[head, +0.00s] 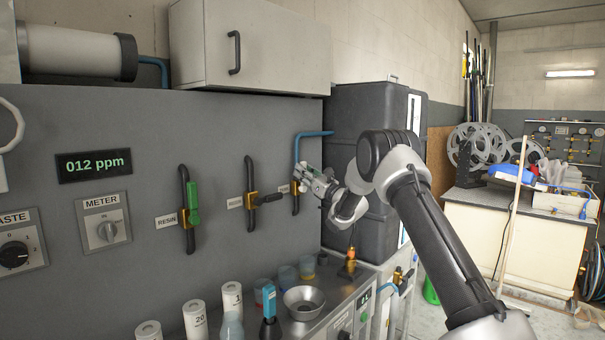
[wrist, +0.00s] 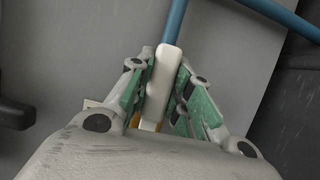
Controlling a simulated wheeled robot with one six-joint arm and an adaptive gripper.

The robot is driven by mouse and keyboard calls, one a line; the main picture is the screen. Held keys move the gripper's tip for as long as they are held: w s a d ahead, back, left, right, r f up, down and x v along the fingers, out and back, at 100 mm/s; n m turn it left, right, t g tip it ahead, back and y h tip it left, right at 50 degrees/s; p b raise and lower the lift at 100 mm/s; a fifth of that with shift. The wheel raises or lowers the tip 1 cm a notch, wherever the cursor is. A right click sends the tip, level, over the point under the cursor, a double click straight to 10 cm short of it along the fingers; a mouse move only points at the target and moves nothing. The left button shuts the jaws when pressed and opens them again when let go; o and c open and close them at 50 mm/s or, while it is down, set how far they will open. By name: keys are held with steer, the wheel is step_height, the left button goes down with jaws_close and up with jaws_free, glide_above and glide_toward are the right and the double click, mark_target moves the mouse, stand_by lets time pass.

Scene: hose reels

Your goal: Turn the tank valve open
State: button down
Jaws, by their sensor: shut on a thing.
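A brass-bodied valve (head: 296,187) sits on the blue pipe at the right end of the grey panel, by the dark tanks (head: 365,125). Its small label is too small to read. My gripper (head: 308,178) is at this valve and covers most of it in the head view. In the wrist view my gripper (wrist: 160,95) is shut on a pale valve handle (wrist: 163,72), with green-lined fingers on both sides. The handle lies roughly in line with the blue pipe (wrist: 175,20). A bit of yellow body shows below it.
Left of it are a valve with a black handle (head: 268,199) and one with a green handle (head: 194,203). A counter below holds a metal bowl (head: 305,303), a blue-topped bottle (head: 269,305) and cups. A cabinet (head: 262,45) hangs above.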

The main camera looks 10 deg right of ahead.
steer(key=shift+f, duration=0.15)
steer(key=c, duration=1.3)
jaws_free()
steer(key=v, duration=1.2)
